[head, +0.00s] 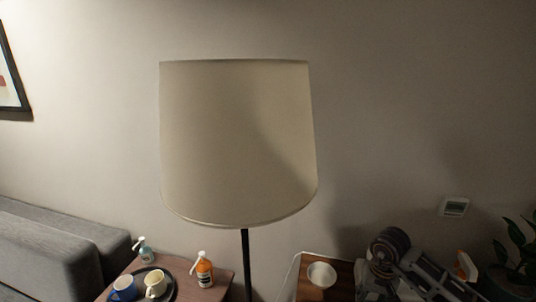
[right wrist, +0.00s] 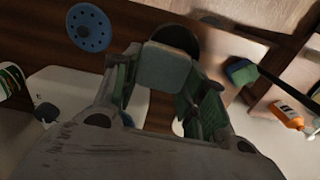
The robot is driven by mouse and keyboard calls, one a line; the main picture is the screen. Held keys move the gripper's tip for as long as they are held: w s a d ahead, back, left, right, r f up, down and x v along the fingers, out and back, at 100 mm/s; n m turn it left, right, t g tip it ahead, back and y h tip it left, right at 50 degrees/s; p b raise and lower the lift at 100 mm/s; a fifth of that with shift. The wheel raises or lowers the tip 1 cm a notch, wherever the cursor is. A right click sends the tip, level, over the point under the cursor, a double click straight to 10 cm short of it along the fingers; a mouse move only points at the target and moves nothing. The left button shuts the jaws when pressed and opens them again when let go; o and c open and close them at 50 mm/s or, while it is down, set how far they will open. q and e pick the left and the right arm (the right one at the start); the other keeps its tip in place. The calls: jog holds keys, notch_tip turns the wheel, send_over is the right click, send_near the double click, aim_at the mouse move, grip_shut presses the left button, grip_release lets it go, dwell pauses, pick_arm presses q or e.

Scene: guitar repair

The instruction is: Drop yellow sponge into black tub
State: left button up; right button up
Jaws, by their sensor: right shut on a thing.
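In the right wrist view, my right gripper (right wrist: 163,75) is shut on a block-shaped sponge (right wrist: 163,68). It looks dull grey-green in this light rather than clear yellow. A dark rounded shape (right wrist: 177,36) shows just beyond the sponge, partly hidden by it; I cannot tell whether it is the black tub. No black tub can be made out for certain in the head view. My right arm is at the lower right of the head view, but its fingertips cannot be made out there. My left gripper is in neither view.
The right wrist view shows a blue disc (right wrist: 89,28), a blue-green block (right wrist: 240,72) by a dark handle, and an orange bottle (right wrist: 288,116).

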jog(key=o, duration=1)
notch_tip(320, 180, up, 12)
dwell(0.7)
dwell(0.8)
